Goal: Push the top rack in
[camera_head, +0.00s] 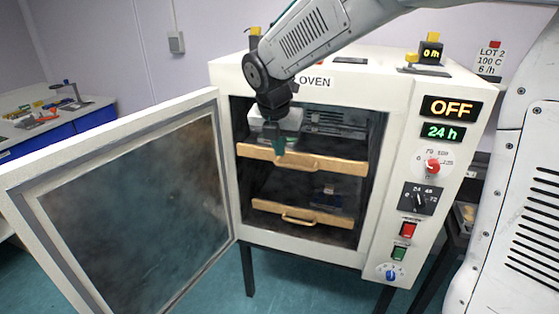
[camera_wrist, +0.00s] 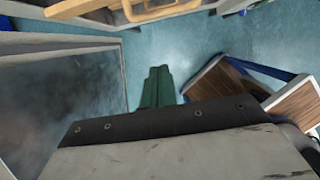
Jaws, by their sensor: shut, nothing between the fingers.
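The oven (camera_head: 345,94) has its door (camera_head: 120,200) swung wide open to the left. The top rack (camera_head: 335,165) has a wooden front bar with a handle and stands at the oven's opening. The lower rack (camera_head: 330,217) has a similar front and sits farther back. My gripper (camera_head: 279,145) points down with its green fingers shut and empty. It overlaps the top rack's bar left of the handle; I cannot tell whether it touches. In the wrist view the fingers (camera_wrist: 157,88) show together, with a wooden rack handle beyond them at the top edge.
The oven's control panel (camera_head: 420,190) reads OFF and 24 h. A small timer (camera_head: 430,54) stands on the oven top. A side table (camera_head: 60,115) with tools is at far left. Wood-topped furniture (camera_wrist: 228,90) is at right in the wrist view, with open floor between.

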